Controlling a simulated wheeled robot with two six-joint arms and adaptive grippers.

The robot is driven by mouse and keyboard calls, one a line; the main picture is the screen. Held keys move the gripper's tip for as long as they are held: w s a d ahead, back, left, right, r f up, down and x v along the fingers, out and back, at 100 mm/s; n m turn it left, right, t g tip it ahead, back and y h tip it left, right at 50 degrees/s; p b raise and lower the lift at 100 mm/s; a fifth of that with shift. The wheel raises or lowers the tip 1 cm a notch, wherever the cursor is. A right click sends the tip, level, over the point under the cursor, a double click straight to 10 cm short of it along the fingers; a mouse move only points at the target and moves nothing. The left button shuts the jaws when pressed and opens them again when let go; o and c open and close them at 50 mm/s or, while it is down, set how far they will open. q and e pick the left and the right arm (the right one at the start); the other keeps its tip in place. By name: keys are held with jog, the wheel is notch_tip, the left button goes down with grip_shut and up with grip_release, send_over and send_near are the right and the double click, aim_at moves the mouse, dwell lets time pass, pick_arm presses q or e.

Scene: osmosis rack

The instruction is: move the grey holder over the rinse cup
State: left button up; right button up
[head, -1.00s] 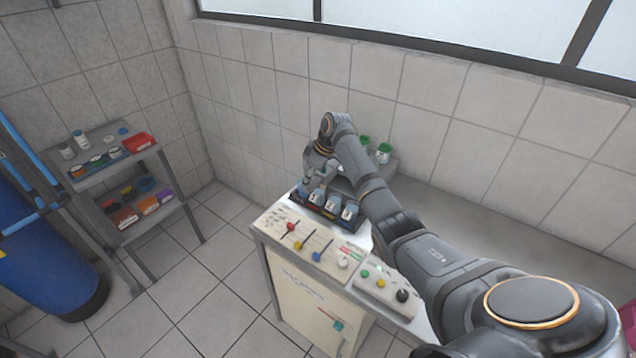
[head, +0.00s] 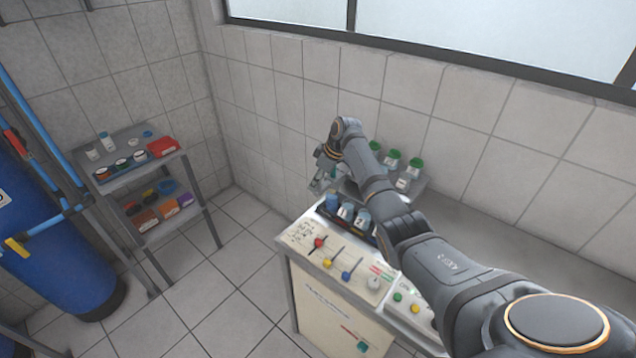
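My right gripper (head: 322,184) hangs fingers down over the back left of the white cabinet, behind a dark rack (head: 328,214). The rack holds several numbered white cups with blue contents, such as the cup marked 2 (head: 361,216). My forearm hides part of the rack. I cannot pick out the grey holder; a small greyish shape at the fingertips may be part of the gripper or a held thing. I cannot tell which cup is the rinse cup. My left gripper is not in view.
Several green-capped bottles (head: 393,158) stand on a grey stand behind my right arm. Colored knobs (head: 345,276) sit on the cabinet's sloped panel. A small shelf (head: 150,172) with jars and boxes and a blue tank (head: 55,245) stand at left. The floor between is clear.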

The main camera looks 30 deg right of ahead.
jog(key=shift+o, duration=1.3)
jog(key=shift+f, duration=0.15)
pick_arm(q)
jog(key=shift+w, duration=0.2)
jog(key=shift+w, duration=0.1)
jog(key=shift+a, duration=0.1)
pick_arm(e)
jog(key=v, duration=1.2)
jog(key=shift+w, duration=0.1)
